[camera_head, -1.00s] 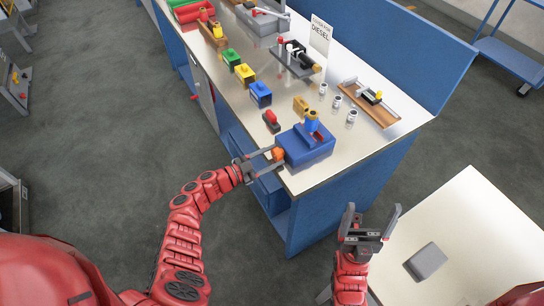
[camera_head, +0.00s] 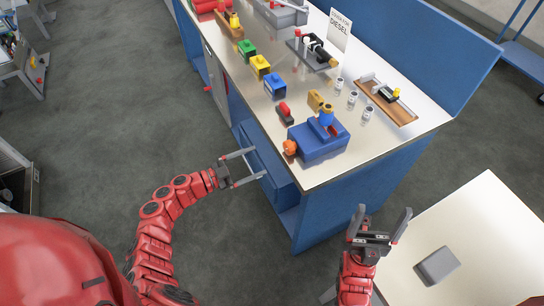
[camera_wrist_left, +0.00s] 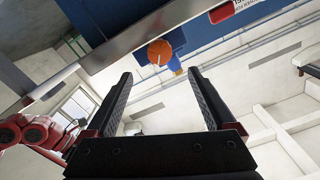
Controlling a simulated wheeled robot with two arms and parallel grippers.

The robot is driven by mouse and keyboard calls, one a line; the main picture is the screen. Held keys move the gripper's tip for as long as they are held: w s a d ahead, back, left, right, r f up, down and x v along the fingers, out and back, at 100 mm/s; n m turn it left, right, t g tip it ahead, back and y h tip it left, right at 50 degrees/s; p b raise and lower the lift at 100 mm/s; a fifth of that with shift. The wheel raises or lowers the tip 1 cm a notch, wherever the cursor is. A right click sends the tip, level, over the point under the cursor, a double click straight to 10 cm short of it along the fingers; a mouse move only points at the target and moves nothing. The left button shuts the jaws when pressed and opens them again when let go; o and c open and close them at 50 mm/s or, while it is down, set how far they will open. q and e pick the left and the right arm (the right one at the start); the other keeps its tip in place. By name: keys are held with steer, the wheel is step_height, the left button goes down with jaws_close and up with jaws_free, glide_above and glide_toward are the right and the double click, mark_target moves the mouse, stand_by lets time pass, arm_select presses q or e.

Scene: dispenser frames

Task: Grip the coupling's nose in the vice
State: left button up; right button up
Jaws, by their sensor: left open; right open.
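The blue vice (camera_head: 320,143) sits at the near corner of the bench, with a round orange knob (camera_head: 290,147) on its left end. A small upright piece with a blue top and yellow-brown base, perhaps the coupling (camera_head: 327,115), stands at the vice's top; I cannot tell whether the jaws clamp its nose. My left gripper (camera_head: 257,163) is open and empty, left of the knob and apart from it, off the bench edge. In the left wrist view the knob (camera_wrist_left: 160,52) shows beyond the open fingers. My right gripper (camera_head: 383,212) is open and empty, right of the bench.
A brass-coloured block (camera_head: 315,100) and a red-and-black item (camera_head: 285,112) lie near the vice. Several small metal cups (camera_head: 353,99) and a wooden tray (camera_head: 402,114) stand to its right. Coloured blocks (camera_head: 260,67) line the left edge. A white table (camera_head: 480,240) carries a grey block (camera_head: 436,266).

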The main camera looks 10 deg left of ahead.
arm_select(q)
steer(key=b+v, duration=0.1)
steer(key=v, duration=0.5)
steer(key=shift+s+a, duration=0.2)
